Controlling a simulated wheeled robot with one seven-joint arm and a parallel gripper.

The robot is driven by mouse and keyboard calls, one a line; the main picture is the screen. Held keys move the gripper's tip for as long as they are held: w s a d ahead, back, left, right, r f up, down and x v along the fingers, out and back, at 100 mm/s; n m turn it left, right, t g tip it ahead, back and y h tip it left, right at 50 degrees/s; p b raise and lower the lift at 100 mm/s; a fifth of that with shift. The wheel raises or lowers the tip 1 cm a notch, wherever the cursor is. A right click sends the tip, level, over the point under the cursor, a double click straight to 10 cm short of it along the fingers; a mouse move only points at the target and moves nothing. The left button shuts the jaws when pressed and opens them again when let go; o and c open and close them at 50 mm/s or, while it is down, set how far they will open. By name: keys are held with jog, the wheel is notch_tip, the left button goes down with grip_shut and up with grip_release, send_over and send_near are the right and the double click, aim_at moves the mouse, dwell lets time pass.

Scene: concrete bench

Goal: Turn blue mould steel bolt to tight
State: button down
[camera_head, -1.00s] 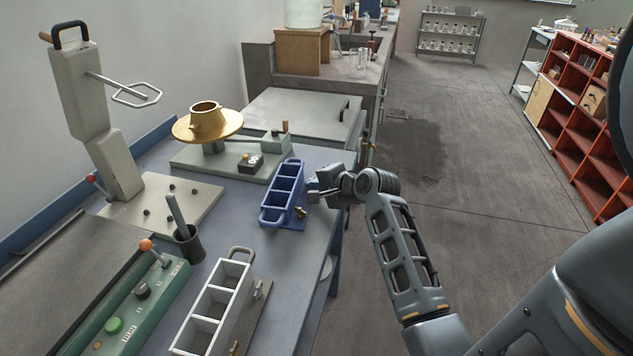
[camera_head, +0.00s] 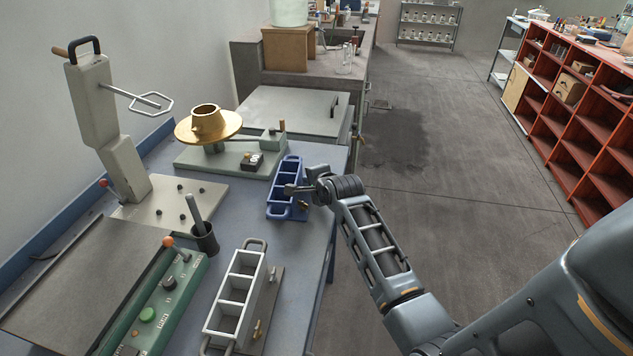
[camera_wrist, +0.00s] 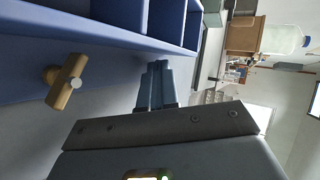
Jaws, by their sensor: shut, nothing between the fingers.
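The blue mould (camera_head: 280,199) stands on the bench, a long box with several compartments. Its blue side (camera_wrist: 50,40) fills the top left of the wrist view. A brass bolt (camera_wrist: 68,82) with a grey tip shows beside it; it is small at the mould's near right in the head view (camera_head: 303,204). My gripper (camera_head: 289,189) is at the mould's right side, overlapping it in the head view. Its fingers (camera_wrist: 161,72) are together and empty, close to the mould's side. I cannot tell whether they touch it. I cannot make out the steel bolt; my gripper may hide it.
A grey mould (camera_head: 262,268) with its own bolts stands nearer on the bench. A gold round part on a green base (camera_head: 228,160) is behind left. A dark cup with a tool (camera_head: 206,240) stands left. Open floor (camera_head: 440,230) lies right of the bench.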

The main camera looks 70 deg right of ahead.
jog(key=shift+d, duration=0.15)
dwell(0.6)
jog(key=shift+s+d, duration=0.35)
jog(key=shift+d, duration=0.2)
jog(key=shift+s, duration=0.15)
